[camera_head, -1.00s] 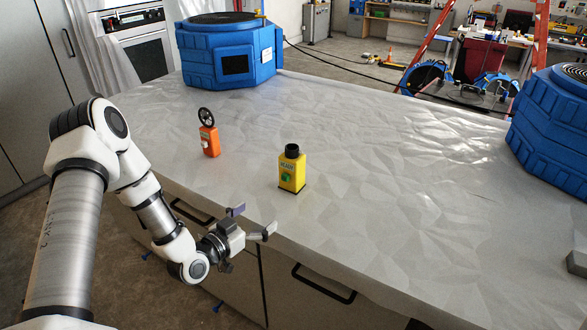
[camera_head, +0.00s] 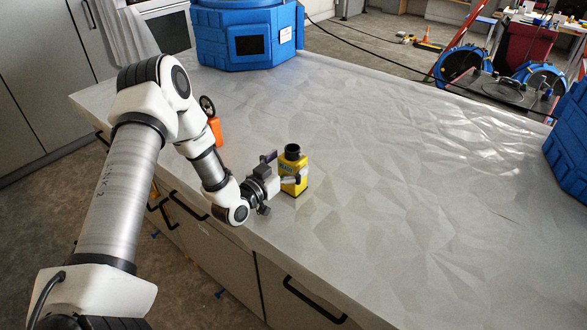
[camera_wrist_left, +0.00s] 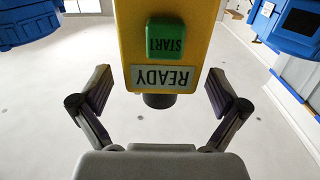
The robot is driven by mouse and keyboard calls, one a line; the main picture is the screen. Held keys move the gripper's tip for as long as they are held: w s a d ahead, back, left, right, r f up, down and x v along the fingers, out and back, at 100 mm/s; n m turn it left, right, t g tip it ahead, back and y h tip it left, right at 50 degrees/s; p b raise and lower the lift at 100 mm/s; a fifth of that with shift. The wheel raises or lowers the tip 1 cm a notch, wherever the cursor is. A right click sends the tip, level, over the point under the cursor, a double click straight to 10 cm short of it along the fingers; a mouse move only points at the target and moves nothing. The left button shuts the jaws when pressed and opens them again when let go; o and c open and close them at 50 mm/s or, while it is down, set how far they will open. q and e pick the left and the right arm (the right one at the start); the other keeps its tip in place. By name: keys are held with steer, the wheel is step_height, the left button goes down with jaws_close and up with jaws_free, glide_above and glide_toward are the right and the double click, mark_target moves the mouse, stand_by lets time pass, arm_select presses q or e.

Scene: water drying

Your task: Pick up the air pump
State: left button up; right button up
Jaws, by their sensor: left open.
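A yellow box-shaped device (camera_head: 293,185) with a black round cap stands upright on the white counter (camera_head: 400,190), near its front edge. It seems to be the air pump. In the left wrist view the yellow body (camera_wrist_left: 190,52) shows upside down, with a green START button and a READY label. My left gripper (camera_head: 283,169) is open at the device, with one finger on each side. In the left wrist view the gripper (camera_wrist_left: 159,88) shows gaps between both fingers and the body. My right gripper is not in view.
An orange device (camera_head: 216,130) with a black wheel stands on the counter, partly hidden by my left arm. A large blue machine (camera_head: 225,45) stands at the back left, another blue one (camera_head: 572,150) at the right edge. The middle and right of the counter are clear.

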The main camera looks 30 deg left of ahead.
arm_select(q)
steer(key=shift+w+f, duration=0.1)
steer(key=shift+w, duration=1.05)
steer(key=shift+s, duration=0.2)
steer(key=shift+c, duration=0.4)
steer(key=c, duration=1.3)
steer(key=shift+o, duration=0.2)
